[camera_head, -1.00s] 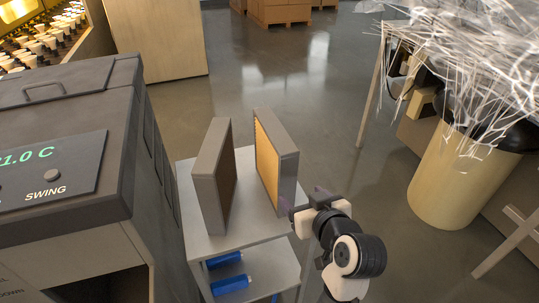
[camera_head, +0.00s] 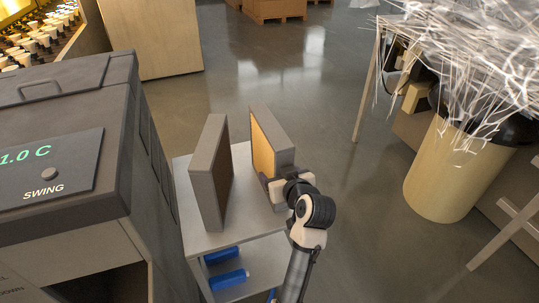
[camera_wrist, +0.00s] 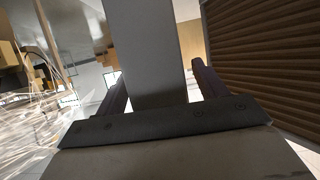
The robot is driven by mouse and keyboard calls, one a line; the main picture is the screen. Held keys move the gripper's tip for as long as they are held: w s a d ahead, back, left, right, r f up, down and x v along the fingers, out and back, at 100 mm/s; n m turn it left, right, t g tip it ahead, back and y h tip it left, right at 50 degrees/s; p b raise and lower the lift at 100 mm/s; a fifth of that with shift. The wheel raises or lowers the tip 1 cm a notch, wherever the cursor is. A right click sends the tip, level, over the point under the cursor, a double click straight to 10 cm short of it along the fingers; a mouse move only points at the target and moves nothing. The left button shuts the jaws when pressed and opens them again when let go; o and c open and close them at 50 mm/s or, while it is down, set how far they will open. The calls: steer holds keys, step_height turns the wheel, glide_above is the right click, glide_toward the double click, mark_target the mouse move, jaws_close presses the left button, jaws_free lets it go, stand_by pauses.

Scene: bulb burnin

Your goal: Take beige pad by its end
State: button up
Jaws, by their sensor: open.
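The beige pad (camera_head: 264,150) stands upright on the right of a grey cart. Its beige face is turned left, inside a grey frame (camera_head: 284,155). My gripper (camera_head: 284,183) is at the pad's near end. In the wrist view, the frame's narrow grey end (camera_wrist: 148,50) rises between the two dark fingers of my open gripper (camera_wrist: 160,82). A gap shows beside the frame, at least on the right. The pad's beige face is hidden in that view.
A second grey-framed pad (camera_head: 209,170) stands left of it; its brown ribbed face (camera_wrist: 265,60) fills the wrist view's right. The cart's top (camera_head: 240,215) has bare room between them. Blue cylinders (camera_head: 228,280) lie below. A grey machine (camera_head: 60,190) stands left.

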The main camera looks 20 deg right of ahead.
steer(key=c, duration=1.1)
steer(key=shift+w, duration=0.1)
steer(key=shift+c, duration=0.8)
steer(key=shift+r, duration=0.15)
